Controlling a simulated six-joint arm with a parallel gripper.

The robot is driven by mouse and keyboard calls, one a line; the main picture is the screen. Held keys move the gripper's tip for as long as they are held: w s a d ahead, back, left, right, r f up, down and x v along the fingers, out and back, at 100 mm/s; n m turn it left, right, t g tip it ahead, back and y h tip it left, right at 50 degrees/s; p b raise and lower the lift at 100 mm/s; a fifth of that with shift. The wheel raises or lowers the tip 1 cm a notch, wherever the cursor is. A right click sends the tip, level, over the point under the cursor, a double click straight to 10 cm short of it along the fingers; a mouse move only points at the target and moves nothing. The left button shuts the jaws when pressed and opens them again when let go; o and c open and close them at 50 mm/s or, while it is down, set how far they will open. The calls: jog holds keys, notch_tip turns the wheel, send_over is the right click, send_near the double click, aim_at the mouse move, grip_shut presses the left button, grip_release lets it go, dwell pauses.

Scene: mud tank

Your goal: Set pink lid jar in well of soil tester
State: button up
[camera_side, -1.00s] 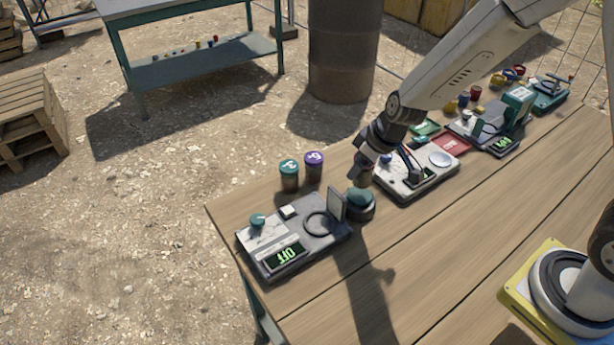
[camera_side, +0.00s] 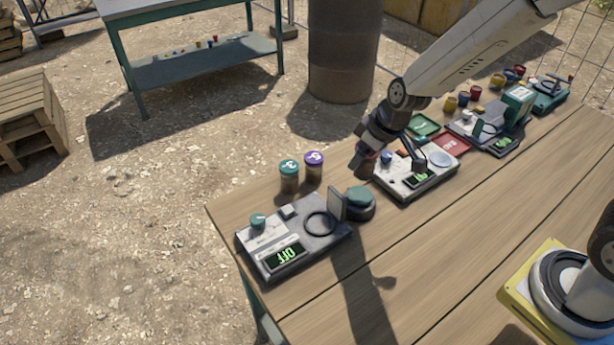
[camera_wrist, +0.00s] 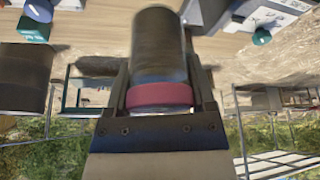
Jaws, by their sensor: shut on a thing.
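My gripper (camera_side: 363,168) is shut on the pink lid jar (camera_wrist: 160,45) and holds it above the table. In the wrist view the jar's dark body points away from the palm, and its pink lid is between the fingers. In the side view the jar is hard to make out at the gripper. A grey device (camera_side: 290,243), which looks like the soil tester, stands at the table's near left end. It has a lit green display, a ring-shaped well (camera_side: 320,223) and a raised flap (camera_side: 337,204). The gripper is above and to the right of that well.
A round dark-green-topped pot (camera_side: 359,201) stands just behind the flap. Teal-lidded (camera_side: 289,176) and purple-lidded (camera_side: 314,167) jars stand behind the grey device. A white device (camera_side: 416,175) stands right of the gripper; more devices are farther right. The table's front is clear.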

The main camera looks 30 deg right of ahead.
jog(key=shift+r, duration=0.1)
jog(key=shift+r, duration=0.5)
notch_tip(320, 180, up, 4)
jog(key=a+n+y, duration=0.2)
jog(key=a+n, duration=0.2)
jog(key=a, duration=0.8)
notch_tip(320, 180, down, 6)
jog(key=shift+s+d+f+g, duration=0.15)
jog(key=shift+s+g, duration=0.05)
jog(key=shift+g, duration=0.2)
jog(key=shift+f+h, duration=0.1)
jog(key=shift+h, duration=0.2)
jog(key=shift+f, duration=2.55)
jog(key=shift+f, duration=1.1)
